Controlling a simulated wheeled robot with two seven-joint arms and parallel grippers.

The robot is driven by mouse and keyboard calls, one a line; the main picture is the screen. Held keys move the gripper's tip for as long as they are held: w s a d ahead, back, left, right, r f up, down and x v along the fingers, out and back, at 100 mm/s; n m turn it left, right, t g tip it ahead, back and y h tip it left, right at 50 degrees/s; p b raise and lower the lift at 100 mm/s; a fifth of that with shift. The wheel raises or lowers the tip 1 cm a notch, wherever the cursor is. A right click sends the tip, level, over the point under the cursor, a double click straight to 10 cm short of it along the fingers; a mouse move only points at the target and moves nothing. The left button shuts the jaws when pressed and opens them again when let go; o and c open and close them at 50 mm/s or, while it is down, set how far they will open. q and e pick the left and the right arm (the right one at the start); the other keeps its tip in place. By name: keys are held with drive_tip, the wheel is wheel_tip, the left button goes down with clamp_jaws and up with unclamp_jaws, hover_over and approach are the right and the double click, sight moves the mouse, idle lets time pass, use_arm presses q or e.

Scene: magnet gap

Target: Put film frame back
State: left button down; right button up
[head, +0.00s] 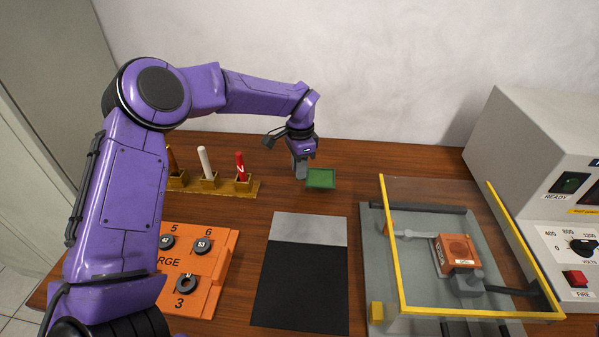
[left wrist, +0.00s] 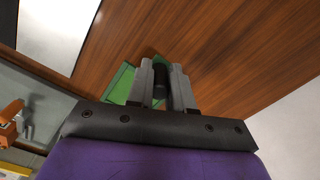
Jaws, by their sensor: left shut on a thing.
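The film frame (head: 321,178) is a small green square with a darker green middle, near the back of the wooden table. My left gripper (head: 301,175) is shut on the frame's left side. In the left wrist view the green frame (left wrist: 122,84) shows beside the closed fingers (left wrist: 160,70), which hide part of it. Whether the frame touches the table is hard to tell. My right gripper is not in view.
A wooden rack (head: 242,187) with several upright rods stands left of the gripper. An orange numbered block (head: 215,255) is front left. A black and grey mat (head: 300,290) lies mid-table. A yellow-edged clear cover (head: 400,270) and a control box (head: 540,150) stand right.

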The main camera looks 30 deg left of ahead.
use_arm(q)
drive_tip(key=f, duration=0.1)
drive_tip(key=f+p, duration=0.1)
drive_tip(key=f, duration=0.1)
drive_tip(key=shift+w+a+f+p, duration=0.15)
drive_tip(key=shift+w+f+p, duration=0.05)
drive_tip(key=shift+w+p, duration=0.1)
drive_tip(key=shift+f, duration=0.25)
drive_tip(key=shift+f+b, duration=0.25)
drive_tip(key=shift+b, duration=0.15)
drive_tip(key=c, duration=1)
unclamp_jaws()
drive_tip(key=shift+r, duration=0.1)
drive_tip(key=shift+r+p, duration=0.3)
drive_tip(key=shift+p, duration=0.1)
drive_tip(key=shift+r+b, duration=0.3)
wheel_tip(320, 180, up, 11)
drive_tip(key=shift+r+b, duration=0.1)
drive_tip(key=shift+b, duration=0.8)
